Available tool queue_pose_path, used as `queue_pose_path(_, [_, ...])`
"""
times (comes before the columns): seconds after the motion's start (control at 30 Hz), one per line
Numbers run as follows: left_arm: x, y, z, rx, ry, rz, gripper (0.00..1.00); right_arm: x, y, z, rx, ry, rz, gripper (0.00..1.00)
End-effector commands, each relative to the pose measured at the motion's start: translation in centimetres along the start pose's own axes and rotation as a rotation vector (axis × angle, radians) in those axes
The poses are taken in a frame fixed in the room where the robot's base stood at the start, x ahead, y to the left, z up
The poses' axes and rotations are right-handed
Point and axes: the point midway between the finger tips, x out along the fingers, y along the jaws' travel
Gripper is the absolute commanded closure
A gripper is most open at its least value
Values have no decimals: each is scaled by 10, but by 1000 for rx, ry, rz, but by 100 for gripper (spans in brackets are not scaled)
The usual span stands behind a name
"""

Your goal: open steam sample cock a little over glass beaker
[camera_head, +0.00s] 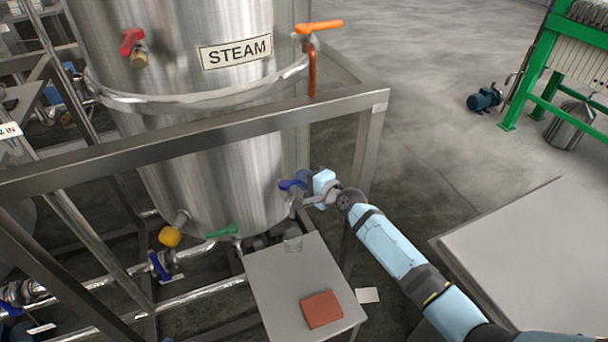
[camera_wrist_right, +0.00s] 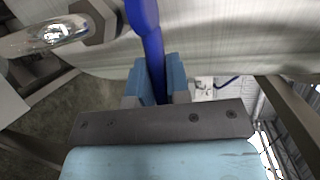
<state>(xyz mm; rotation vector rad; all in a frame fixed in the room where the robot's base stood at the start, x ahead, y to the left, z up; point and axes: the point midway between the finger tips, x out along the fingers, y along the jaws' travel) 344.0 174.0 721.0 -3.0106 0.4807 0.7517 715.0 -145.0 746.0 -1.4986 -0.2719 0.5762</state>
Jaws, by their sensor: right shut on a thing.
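The steel tank (camera_head: 215,160) carries a STEAM label (camera_head: 235,51). A sample cock with a blue lever (camera_head: 289,184) sits low on its right side; the lever also shows in the wrist view (camera_wrist_right: 146,25). My right gripper (camera_head: 309,186) is shut on this lever, with its pale blue fingers on either side of it in the wrist view. A clear glass beaker (camera_head: 293,243) stands below the cock, at the back of the small grey table (camera_head: 270,290). Its contents are too small to tell. My left gripper is not in view.
A steel frame rail (camera_head: 200,137) crosses in front of the tank. Other handles are red (camera_head: 131,41), orange (camera_head: 318,27), green (camera_head: 222,231) and yellow (camera_head: 170,237). A red-brown block (camera_head: 321,309) lies on the small table. A grey bench top (camera_head: 540,260) is at right.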

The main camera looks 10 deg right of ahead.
Motion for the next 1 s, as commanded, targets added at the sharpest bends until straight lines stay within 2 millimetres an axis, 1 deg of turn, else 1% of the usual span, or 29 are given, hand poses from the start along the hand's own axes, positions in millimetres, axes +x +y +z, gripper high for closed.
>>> queue_pose_path(0.03, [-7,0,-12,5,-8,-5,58,-3,-8,2,9,20,0,100])
queue_pose_path(0.07, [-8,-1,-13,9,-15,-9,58,-3,-9,2,12,33,-1,100])
queue_pose_path(0.23, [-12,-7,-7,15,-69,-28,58,-7,-8,4,26,110,-7,100])
queue_pose_path(0.43, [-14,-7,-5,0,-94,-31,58,-10,-3,5,35,178,-13,100])
queue_pose_path(0.6, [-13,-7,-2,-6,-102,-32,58,-10,0,4,35,194,-15,100])
queue_pose_path(0.83, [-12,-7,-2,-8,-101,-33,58,-10,1,4,34,193,-15,100])
queue_pose_path(0.87, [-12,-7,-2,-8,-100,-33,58,-10,1,4,34,193,-15,79])
queue_pose_path(0.9, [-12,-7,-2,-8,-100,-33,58,-10,1,4,34,193,-15,70])
queue_pose_path(0.93, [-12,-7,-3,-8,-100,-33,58,-10,1,4,34,193,-15,63])
queue_pose_path(0.97, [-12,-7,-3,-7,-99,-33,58,-10,1,4,34,193,-15,59])
queue_pose_path(1.0, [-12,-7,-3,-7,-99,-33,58,-10,1,4,34,193,-14,59])
